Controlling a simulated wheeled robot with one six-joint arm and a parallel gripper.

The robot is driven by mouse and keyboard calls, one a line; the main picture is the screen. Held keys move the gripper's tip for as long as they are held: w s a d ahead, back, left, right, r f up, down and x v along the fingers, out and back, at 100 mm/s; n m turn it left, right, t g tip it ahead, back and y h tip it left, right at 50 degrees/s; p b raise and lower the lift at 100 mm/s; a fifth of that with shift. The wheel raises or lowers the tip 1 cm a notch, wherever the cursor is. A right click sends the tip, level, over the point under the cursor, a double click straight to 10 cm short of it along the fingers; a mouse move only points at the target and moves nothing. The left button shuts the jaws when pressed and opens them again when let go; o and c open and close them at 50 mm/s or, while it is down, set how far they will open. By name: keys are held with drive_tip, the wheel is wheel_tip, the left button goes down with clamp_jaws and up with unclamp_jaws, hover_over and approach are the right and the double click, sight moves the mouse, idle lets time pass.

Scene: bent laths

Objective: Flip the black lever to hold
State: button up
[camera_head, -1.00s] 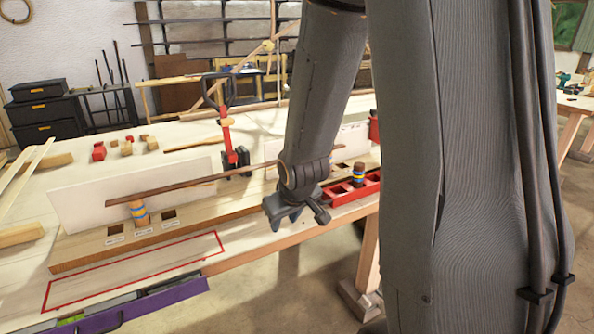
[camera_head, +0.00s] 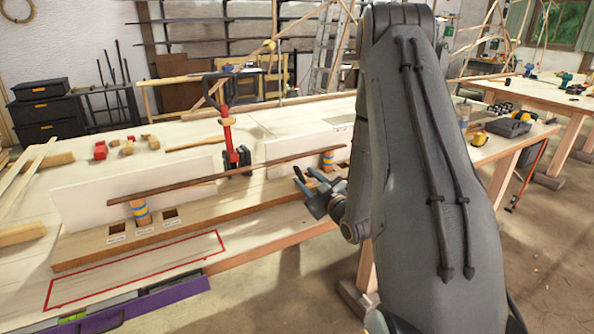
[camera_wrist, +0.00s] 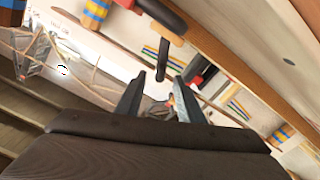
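A red upright clamp (camera_head: 227,130) stands behind the middle of a long board. It has a black looped handle (camera_head: 217,92) on top and black blocks (camera_head: 237,160) at its foot. I cannot tell which black part is the lever, nor read any hold mark. A dark lath (camera_head: 215,178) runs across in front of the clamp, between two striped pegs (camera_head: 140,214). My gripper (camera_head: 306,180) is right of the clamp, near the lath's right end, apart fingers and empty. In the wrist view, a black bar (camera_wrist: 162,62) shows beyond the open fingers (camera_wrist: 158,98).
The board (camera_head: 90,250) has labelled square holes. A white panel (camera_head: 80,207) stands behind it. Wooden blocks (camera_head: 127,147) lie at the back left. My arm covers the right side.

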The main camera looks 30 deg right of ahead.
sight(299, 172)
drive_tip(key=shift+w+a+p, duration=0.15)
drive_tip(key=shift+w+p, duration=0.75)
drive_tip(key=shift+w, duration=2.3)
clamp_jaws()
